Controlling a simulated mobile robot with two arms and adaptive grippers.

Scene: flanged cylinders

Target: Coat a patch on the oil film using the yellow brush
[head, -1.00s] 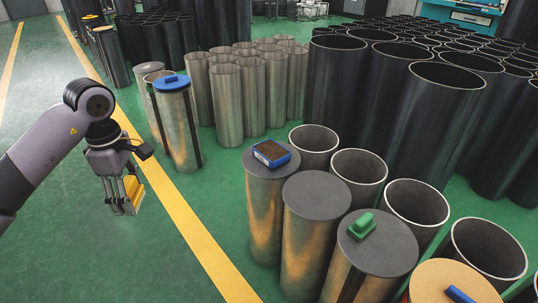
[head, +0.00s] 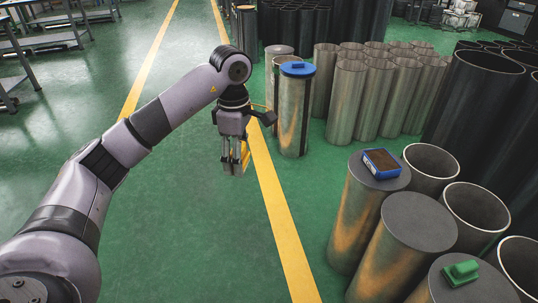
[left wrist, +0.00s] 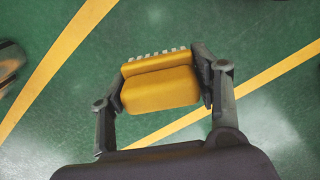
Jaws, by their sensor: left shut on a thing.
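My left gripper (head: 233,168) is shut on the yellow brush (head: 246,154), held above the green floor beside the yellow floor line. In the left wrist view the brush (left wrist: 160,88) sits between both fingers, with a pale bristle row along its far edge. In the head view the fingers hide most of it. No surface in view can be told for sure as the oil film. A blue block with a brown top (head: 381,163) lies on a grey-topped cylinder to the right. A green handled piece (head: 462,272) lies on another grey top. My right gripper is not in view.
A cylinder with a blue-handled lid (head: 297,69) stands just right of my left gripper. Open metal tubes (head: 347,100) and dark cylinders (head: 480,95) crowd the right. Grey racks (head: 40,40) stand at the upper left. The floor at left is clear.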

